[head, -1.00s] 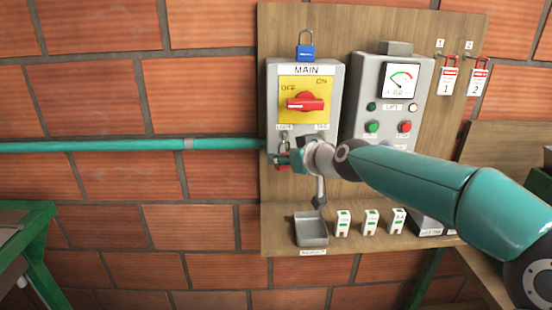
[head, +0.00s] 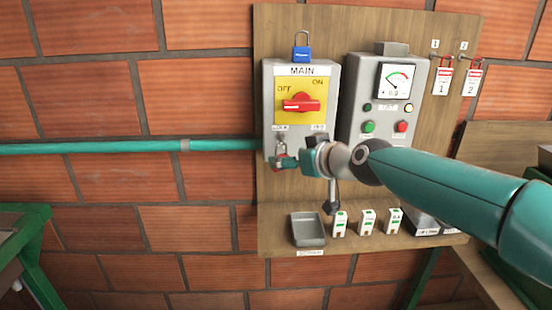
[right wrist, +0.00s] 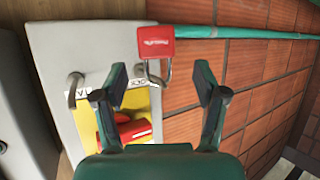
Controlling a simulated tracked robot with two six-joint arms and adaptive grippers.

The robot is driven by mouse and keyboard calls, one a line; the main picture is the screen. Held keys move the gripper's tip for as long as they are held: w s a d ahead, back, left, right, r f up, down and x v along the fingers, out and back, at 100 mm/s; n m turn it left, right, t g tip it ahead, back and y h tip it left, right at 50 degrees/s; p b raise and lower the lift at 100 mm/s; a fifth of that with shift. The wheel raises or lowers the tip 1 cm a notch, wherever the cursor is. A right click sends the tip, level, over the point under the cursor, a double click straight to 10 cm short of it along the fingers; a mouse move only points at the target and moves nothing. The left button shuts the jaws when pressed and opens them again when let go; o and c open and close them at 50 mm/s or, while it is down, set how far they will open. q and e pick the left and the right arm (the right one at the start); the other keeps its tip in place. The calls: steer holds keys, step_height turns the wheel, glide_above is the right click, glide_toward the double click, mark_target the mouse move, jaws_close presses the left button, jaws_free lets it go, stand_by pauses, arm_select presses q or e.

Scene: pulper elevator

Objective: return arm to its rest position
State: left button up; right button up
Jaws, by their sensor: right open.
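My right arm reaches in from the right in the head view. Its gripper (head: 294,163) is in front of the lower edge of the grey MAIN switch box (head: 268,105). In the right wrist view this gripper (right wrist: 162,80) is open and empty. A red padlock (right wrist: 155,42) hangs by its shackle from the box, just beyond the gap between the fingertips and apart from both. In the head view the gripper partly hides the padlock. My left gripper is not in view.
A blue padlock (head: 302,54) sits above the box. A grey meter box (head: 361,95) with buttons stands to the right. A tray (head: 308,232) and several white blocks are on the shelf below. A teal pipe (head: 110,147) runs left.

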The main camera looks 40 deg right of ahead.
steer(key=v, duration=0.7)
steer(key=w+a+f+n+g+y, duration=0.1)
steer(key=w+a+f+g, duration=0.15)
steer(key=f, duration=0.65)
steer(key=w+a+f+g+y, duration=0.1)
steer(key=w+a+f+g, duration=0.15)
steer(key=f, duration=0.65)
steer(key=s+a+f+g, duration=0.1)
steer(key=a+f, duration=0.2)
steer(key=f, duration=0.3)
steer(key=s+a+f+g+y, duration=0.1)
steer(key=a+f, duration=0.1)
steer(key=f, duration=0.3)
steer(key=s+a+f+g, duration=0.1)
steer(key=a+f, duration=0.2)
steer(key=f, duration=0.3)
steer(key=s+a+f+m+g, duration=0.1)
steer(key=s+a+f, duration=0.3)
steer(key=s+f, duration=0.3)
steer(key=s+a+f+m+g+y, duration=0.1)
steer(key=s+a+f+g, duration=0.1)
steer(key=s+a+f, duration=0.2)
steer(key=s+a+f+g, duration=0.1)
steer(key=s+a+f, duration=0.3)
steer(key=s+f, duration=0.6)
steer(key=shift+s+a+f+m+g, duration=0.15)
steer(key=shift+s+f+m+g, duration=0.15)
steer(key=shift+f+m+g, duration=0.1)
steer(key=shift+w+f, duration=0.3)
steer(key=shift+w, duration=0.4)
